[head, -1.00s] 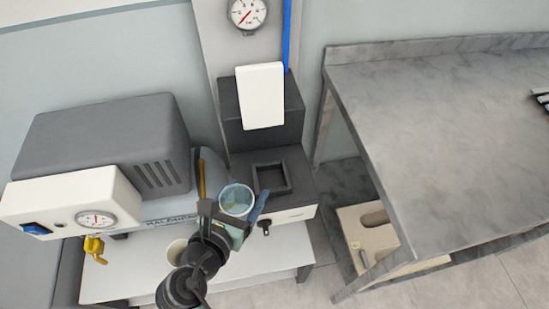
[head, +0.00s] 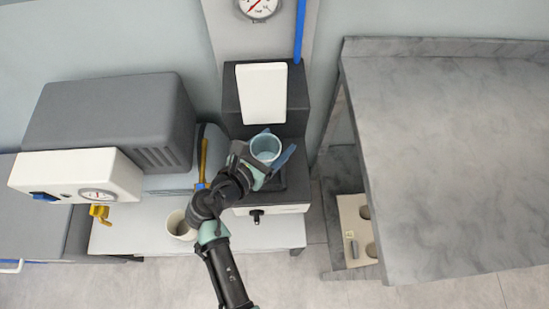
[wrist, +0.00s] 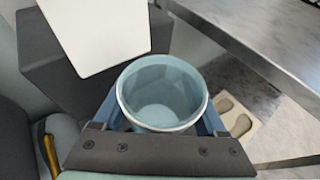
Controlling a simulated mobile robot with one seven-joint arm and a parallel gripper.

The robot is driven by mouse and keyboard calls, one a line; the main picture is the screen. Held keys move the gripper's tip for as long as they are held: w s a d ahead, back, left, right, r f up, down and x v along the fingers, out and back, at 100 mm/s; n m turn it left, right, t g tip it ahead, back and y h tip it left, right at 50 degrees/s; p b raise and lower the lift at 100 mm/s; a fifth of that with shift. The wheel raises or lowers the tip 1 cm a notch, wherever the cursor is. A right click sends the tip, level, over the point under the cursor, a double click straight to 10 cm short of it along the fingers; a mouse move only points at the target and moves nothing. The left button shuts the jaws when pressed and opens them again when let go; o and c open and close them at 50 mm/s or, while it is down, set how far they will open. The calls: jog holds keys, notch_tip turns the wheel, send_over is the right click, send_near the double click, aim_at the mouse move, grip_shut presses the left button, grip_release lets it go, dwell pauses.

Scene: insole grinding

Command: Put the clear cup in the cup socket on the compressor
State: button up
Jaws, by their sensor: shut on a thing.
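The clear cup (head: 265,147) is a translucent bluish cup, upright and open at the top. My gripper (head: 268,158) is shut on it, with a blue finger on each side. The cup also shows large in the wrist view (wrist: 162,95) between the fingers. The compressor (head: 292,127) is dark with a white plate on its upper part. Its square cup socket (head: 277,184) lies under my gripper and the cup, mostly hidden. I cannot tell how high the cup is above the socket.
A beige cup (head: 180,225) stands on the white bench (head: 140,235) left of my arm. A grey machine (head: 110,120) with a gauge is at the left. A grey table (head: 460,160) fills the right. A board with insole shapes (head: 355,225) lies low beneath it.

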notch_tip(320, 180, down, 8)
jog(key=shift+r+b, duration=0.15)
jog(key=shift+b, duration=0.65)
